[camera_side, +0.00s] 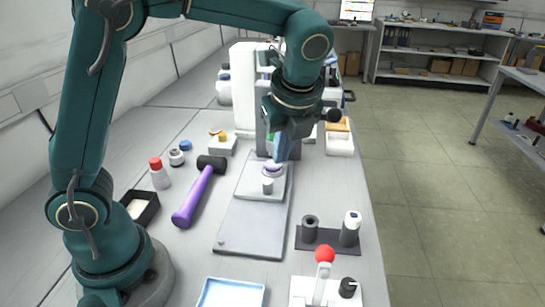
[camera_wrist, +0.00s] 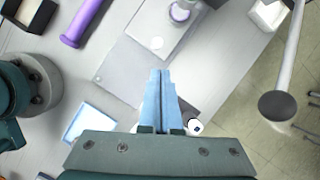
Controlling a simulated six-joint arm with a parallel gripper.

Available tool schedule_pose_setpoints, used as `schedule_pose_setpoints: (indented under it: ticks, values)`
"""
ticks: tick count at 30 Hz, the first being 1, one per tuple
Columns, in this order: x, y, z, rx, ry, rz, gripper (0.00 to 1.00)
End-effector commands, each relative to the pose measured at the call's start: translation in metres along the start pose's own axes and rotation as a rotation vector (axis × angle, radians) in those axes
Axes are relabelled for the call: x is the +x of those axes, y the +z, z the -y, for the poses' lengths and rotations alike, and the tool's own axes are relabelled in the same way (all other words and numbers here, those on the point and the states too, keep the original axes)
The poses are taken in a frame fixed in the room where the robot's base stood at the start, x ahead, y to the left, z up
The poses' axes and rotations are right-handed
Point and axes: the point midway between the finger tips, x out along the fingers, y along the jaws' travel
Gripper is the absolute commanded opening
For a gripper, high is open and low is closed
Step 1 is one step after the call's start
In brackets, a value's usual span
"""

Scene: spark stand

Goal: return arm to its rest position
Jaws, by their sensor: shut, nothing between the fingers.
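My green arm reaches from the left over the bench in the side view. My gripper (camera_side: 281,148) is above the grey spark stand plate (camera_side: 250,226), close to a small white block (camera_side: 249,180) that bears a purple-ringed round piece and a small grey cylinder (camera_side: 267,186). In the wrist view my gripper (camera_wrist: 160,73) shows its two light blue fingers side by side, shut and empty. The grey plate (camera_wrist: 127,66) lies below them, and the white block (camera_wrist: 158,40) is at the top.
A dark holder (camera_side: 328,240) with two cylinders stands right. A blue-rimmed tray (camera_side: 230,292) and a red-ball lever (camera_side: 324,256) are in front.

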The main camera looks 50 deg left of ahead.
Motion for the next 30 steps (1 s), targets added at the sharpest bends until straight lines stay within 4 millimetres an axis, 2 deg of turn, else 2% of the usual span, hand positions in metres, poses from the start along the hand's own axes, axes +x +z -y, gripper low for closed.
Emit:
schedule_pose_setpoints:
  ticks: [6,13,17,21,25,30]
  values:
    - [-0.035,0.023,-0.031,-0.179,-0.099,-0.043,0.00]
    - [-0.054,0.019,-0.078,-0.622,-0.193,-0.172,0.00]
    - [-0.055,0.007,-0.103,-0.937,-0.223,-0.276,0.00]
    - [-0.048,-0.013,-0.124,-1.330,-0.212,-0.418,0.00]
    - [-0.037,-0.029,-0.134,-1.619,-0.147,-0.519,0.00]
    - [-0.033,-0.036,-0.132,-1.817,-0.079,-0.572,0.00]
